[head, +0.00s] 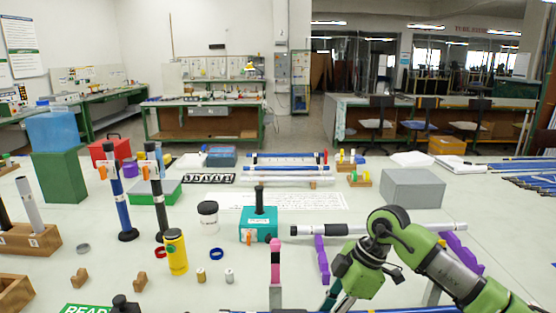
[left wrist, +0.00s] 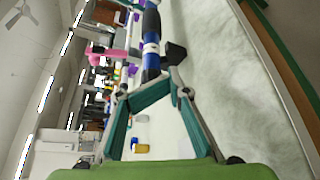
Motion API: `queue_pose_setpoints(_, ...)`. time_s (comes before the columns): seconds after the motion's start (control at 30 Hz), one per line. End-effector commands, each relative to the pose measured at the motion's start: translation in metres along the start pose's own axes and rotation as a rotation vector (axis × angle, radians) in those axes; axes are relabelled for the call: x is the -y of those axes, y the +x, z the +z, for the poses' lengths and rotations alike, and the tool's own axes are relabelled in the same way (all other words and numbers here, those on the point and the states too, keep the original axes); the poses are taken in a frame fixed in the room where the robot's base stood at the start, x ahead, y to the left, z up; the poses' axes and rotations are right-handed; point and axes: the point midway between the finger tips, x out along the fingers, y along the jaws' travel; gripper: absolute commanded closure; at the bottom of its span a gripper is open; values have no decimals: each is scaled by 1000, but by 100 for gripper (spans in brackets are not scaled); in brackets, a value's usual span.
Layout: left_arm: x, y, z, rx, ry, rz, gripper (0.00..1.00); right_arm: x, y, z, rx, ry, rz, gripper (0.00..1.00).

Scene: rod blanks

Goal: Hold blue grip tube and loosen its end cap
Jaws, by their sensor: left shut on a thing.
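A blue grip tube (left wrist: 151,28) with dark and white bands runs away from my left gripper (left wrist: 152,84) in the left wrist view. That gripper is shut on the tube's near end. A black part (left wrist: 175,53) shows beside the tube, and I cannot tell what it belongs to. In the head view, a strip of blue (head: 405,310) shows at the bottom edge, mostly cut off. My right gripper (head: 336,299) reaches down to the bottom edge there; its fingertips are cut off. The end cap cannot be made out, and my left gripper is outside the head view.
A pink-topped post (head: 276,262) stands left of my right gripper. A silver rod (head: 400,229) lies across purple supports (head: 322,258) behind it. A teal box (head: 259,227), a yellow canister (head: 176,251) and upright rods (head: 123,205) stand to the left. White table shows between them.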

Motion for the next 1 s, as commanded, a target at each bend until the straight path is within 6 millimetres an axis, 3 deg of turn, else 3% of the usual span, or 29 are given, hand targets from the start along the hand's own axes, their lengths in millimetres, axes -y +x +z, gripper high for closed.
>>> queue_pose_setpoints(1.0, -2, 9, -1, 0, -2, 1, 100, 0, 0, 0, 0, 0, 0, 100)
